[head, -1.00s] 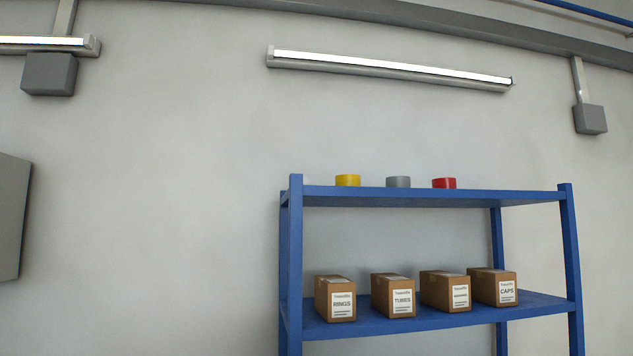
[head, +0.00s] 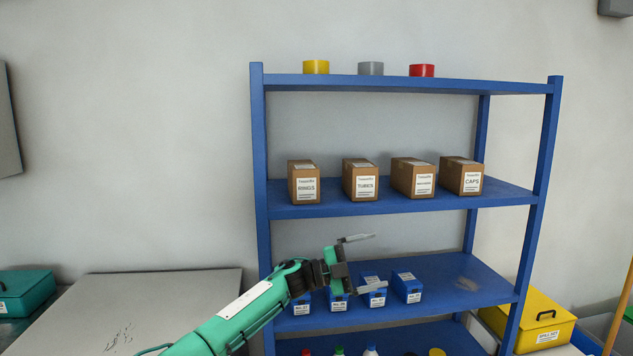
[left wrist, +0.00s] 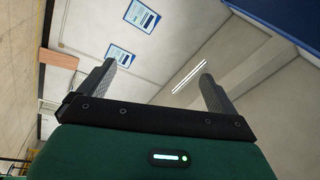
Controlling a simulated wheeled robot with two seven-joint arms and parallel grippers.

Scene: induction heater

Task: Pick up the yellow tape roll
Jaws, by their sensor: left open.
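The yellow tape roll (head: 316,67) sits on the top board of the blue shelf (head: 400,84), near its left end. A grey roll (head: 370,68) and a red roll (head: 421,70) stand to its right on the same board. My left gripper (head: 366,263) is open and empty in front of the lower part of the shelf, well below the yellow roll. In the left wrist view its two fingers (left wrist: 158,84) are apart with nothing between them. The yellow roll does not show in the left wrist view. My right gripper is not seen.
Several brown boxes (head: 362,181) stand on the second board. Small blue bins (head: 406,287) stand on the board behind my left gripper. A yellow case (head: 533,320) is at the right.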

